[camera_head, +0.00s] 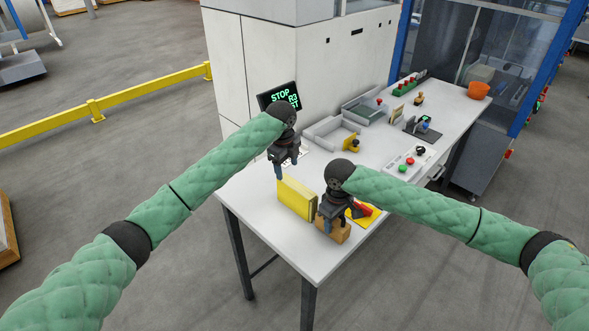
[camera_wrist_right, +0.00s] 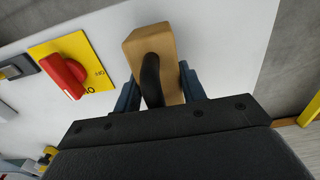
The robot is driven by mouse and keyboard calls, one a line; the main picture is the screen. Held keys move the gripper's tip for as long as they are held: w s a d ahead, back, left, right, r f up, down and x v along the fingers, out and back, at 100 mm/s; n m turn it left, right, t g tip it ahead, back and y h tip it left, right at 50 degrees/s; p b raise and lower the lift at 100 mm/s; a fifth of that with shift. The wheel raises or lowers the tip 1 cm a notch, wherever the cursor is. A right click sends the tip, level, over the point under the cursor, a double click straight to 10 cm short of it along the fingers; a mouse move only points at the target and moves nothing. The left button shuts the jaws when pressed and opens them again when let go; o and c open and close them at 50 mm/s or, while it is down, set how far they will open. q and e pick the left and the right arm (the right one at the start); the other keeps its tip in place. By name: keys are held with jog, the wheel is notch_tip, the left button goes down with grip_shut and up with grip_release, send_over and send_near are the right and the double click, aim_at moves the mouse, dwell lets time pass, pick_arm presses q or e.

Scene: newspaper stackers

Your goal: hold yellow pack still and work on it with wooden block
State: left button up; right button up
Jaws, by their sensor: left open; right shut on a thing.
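The yellow pack (camera_head: 297,199) stands upright on its long edge on the white table, near the front left edge. My left gripper (camera_head: 287,170) is open above the table, just behind the pack and apart from it as far as I can see. My right gripper (camera_head: 330,221) is to the right of the pack and shut on the wooden block (camera_head: 338,234). In the right wrist view the wooden block (camera_wrist_right: 135,47) sits between the fingers, which close on its black handle or sides; which one is hard to tell.
A red rotary switch on a yellow plate (camera_head: 373,218) lies close right of the block. Grey trays (camera_head: 325,137), a button box (camera_head: 408,164) and an orange bowl (camera_head: 479,90) stand further back. A dark screen (camera_head: 278,95) is behind my left gripper. The table's front corner is clear.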

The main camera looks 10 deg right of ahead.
aim_at(295, 196)
pick_arm(q)
jog(key=s+d, duration=0.1)
jog(key=s+d+r+m, duration=0.1)
jog(key=shift+s+g+y, duration=0.3)
jog(key=shift+g+y, duration=0.1)
jog(key=shift+s+f+m, duration=0.1)
jog(key=shift+s+m, duration=0.2)
jog(key=shift+f, duration=0.25)
notch_tip(295, 196, down, 11)
jog(key=shift+d+f, duration=0.1)
jog(key=shift+f, duration=0.05)
grip_shut()
pick_arm(e)
jog(key=shift+w+a, duration=0.9)
jog(key=shift+w, duration=0.2)
dwell(1.1)
pick_arm(q)
jog(key=shift+s+d, duration=0.1)
jog(key=shift+d, duration=0.05)
pick_arm(e)
jog(key=shift+w, duration=0.15)
dwell(0.7)
